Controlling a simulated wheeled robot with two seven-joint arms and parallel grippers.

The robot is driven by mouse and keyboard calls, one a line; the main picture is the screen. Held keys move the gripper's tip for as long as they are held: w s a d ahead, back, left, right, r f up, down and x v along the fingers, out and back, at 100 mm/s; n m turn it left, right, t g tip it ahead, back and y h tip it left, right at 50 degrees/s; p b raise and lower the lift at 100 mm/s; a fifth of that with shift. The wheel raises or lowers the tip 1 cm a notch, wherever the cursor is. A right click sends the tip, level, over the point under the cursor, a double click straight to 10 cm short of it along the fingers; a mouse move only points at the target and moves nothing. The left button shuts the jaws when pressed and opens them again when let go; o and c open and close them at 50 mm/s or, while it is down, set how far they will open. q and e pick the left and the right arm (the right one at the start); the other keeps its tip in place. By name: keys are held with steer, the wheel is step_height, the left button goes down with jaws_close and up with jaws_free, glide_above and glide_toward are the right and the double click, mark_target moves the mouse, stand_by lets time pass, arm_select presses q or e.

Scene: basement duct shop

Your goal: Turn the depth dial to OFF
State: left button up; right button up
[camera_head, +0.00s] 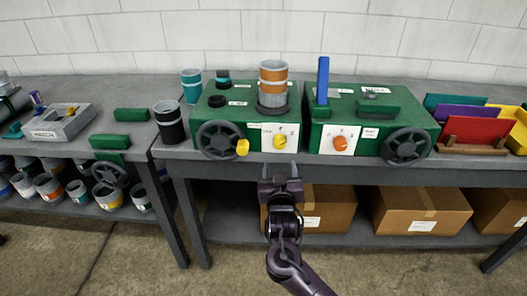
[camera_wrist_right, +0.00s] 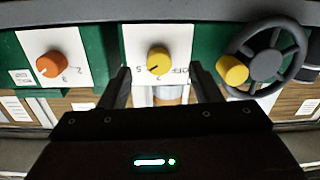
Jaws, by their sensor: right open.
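A yellow dial (camera_head: 279,141) sits on a white plate on the front of the left green machine (camera_head: 228,116). In the right wrist view the yellow dial (camera_wrist_right: 158,61) has an inverted OFF mark to its right. An orange dial (camera_head: 340,143) is on the right green machine (camera_head: 360,105); it also shows in the wrist view (camera_wrist_right: 50,64). I cannot read which dial is labelled depth. My right gripper (camera_head: 280,170) is open and empty in front of and below the yellow dial. Its fingers (camera_wrist_right: 160,78) lie either side of the dial in the wrist view, apparently apart from it. My left gripper is not in view.
A handwheel (camera_head: 220,140) with a yellow knob (camera_head: 242,147) is beside the yellow dial; another handwheel (camera_head: 406,147) is at the right. A black cylinder (camera_head: 169,122) stands left of the machine. Cardboard boxes (camera_head: 421,210) sit on the lower shelf.

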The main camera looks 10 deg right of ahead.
mark_target(280, 145)
steer(key=w, duration=0.2)
steer(key=w+d+r, duration=0.1)
steer(key=w, duration=0.1)
steer(key=w+d+r+p, duration=0.1)
steer(key=w, duration=0.1)
steer(key=shift+w+r, duration=0.1)
steer(key=shift+w, duration=0.2)
steer(key=shift+w+d, duration=0.1)
steer(key=shift+w, duration=0.35)
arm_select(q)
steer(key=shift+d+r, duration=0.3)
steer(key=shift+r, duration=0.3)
arm_select(e)
steer(key=c, duration=1)
